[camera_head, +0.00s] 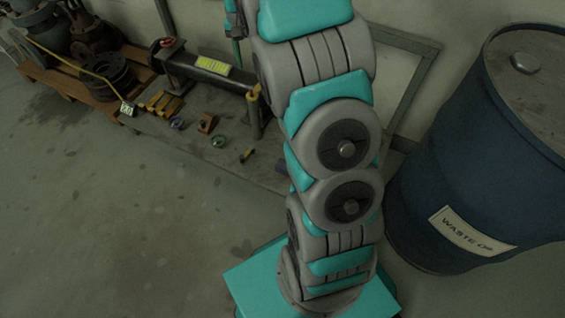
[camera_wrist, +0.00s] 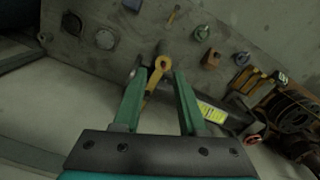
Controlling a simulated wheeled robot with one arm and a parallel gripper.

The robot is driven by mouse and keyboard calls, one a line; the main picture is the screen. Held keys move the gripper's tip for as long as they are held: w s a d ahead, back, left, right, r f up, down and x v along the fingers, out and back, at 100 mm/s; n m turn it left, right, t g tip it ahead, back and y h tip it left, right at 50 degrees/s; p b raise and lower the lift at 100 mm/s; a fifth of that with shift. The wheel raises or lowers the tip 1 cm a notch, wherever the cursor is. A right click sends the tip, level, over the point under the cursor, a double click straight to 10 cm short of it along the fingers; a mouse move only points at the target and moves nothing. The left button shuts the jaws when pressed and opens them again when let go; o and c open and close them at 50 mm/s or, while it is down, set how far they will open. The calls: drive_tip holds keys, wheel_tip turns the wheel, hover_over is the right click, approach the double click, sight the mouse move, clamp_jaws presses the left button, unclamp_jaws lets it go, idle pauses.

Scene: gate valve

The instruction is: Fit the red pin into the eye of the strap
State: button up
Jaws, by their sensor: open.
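My gripper (camera_wrist: 160,74) shows in the wrist view with its two green fingers apart. A yellow strap eye (camera_wrist: 162,63) appears between and just beyond the fingertips, with its yellow band running down between the fingers. I cannot tell whether the fingers touch it. In the head view, the yellow eye (camera_head: 254,91) is at the near end of a dark pipe (camera_head: 205,72) with a yellow label. I cannot make out a red pin in either view. In the head view, my fingers are mostly hidden behind my arm.
Loose parts lie on the floor board, including a brown block (camera_head: 207,123), a green ring (camera_head: 218,141) and yellow blocks (camera_head: 160,102). A red handwheel (camera_head: 167,42) is near the pipe's far end. A blue waste oil drum (camera_head: 480,170) stands right. Floor at left is clear.

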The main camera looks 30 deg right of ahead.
drive_tip(key=s+a+r+n, duration=0.1)
drive_tip(key=s+a+r, duration=0.2)
drive_tip(key=s, duration=0.5)
drive_tip(key=s+a+r+n, duration=0.2)
drive_tip(key=s+a+r, duration=0.1)
drive_tip(key=s, duration=0.6)
drive_tip(key=s+a+n, duration=0.2)
drive_tip(key=s, duration=0.8)
drive_tip(key=s+a+f+n+g, duration=0.1)
drive_tip(key=s+a+n, duration=0.1)
drive_tip(key=s, duration=0.9)
drive_tip(key=shift+s+a+g, duration=0.25)
drive_tip(key=shift+a+g, duration=0.05)
drive_tip(key=shift+a, duration=0.15)
drive_tip(key=shift+r, duration=0.25)
